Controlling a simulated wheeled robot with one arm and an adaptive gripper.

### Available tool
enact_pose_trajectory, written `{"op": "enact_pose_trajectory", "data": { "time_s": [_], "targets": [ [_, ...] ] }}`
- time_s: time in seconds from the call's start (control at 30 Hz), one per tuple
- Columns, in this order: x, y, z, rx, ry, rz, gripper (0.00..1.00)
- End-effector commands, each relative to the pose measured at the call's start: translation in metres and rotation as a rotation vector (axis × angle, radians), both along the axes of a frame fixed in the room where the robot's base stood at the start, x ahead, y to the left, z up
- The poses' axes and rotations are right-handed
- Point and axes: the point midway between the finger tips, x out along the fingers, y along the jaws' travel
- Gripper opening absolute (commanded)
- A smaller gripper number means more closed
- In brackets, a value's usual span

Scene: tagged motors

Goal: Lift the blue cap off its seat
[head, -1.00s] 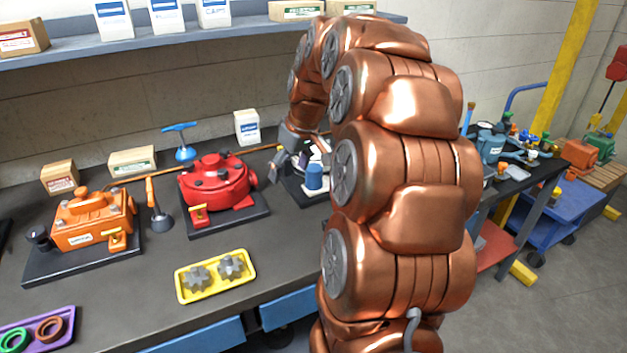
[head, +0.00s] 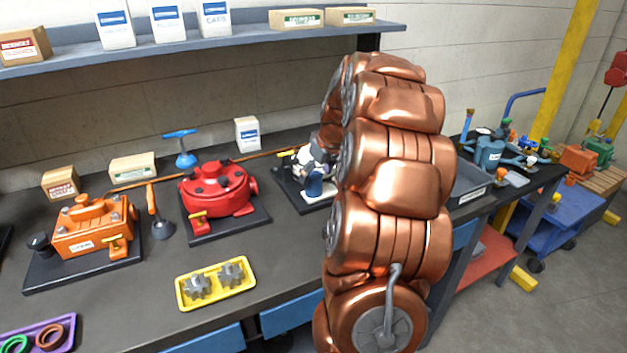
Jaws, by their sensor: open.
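The blue cap (head: 314,185) is a small cylinder on a light seat on the dark board (head: 290,193) behind the arm, right of the red motor. My gripper (head: 316,168) is at the cap, just above and around its top as far as this view shows. Its jaws are open. My copper arm covers the right side of that board and part of the gripper. I cannot tell whether the fingers touch the cap.
The red motor (head: 217,187) stands left of the cap, and an orange motor (head: 93,228) farther left. A yellow tray (head: 187,306) with two gears lies in front. A dark bin (head: 470,184) is right of my arm. Boxes stand on the shelf (head: 270,31) above.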

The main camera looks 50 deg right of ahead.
Motion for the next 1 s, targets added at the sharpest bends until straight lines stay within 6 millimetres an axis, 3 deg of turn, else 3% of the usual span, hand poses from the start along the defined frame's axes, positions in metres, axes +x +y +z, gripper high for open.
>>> {"op": "enact_pose_trajectory", "data": {
  "time_s": [0.17, 0.4, 1.0],
  "targets": [
    [0.007, 0.001, -0.019, 0.003, 0.003, 0.0, 0.78],
    [0.009, 0.0, -0.022, 0.0, -0.001, -0.001, 0.78],
    [0.009, 0.0, -0.022, 0.0, 0.0, -0.001, 0.17]
  ]
}}
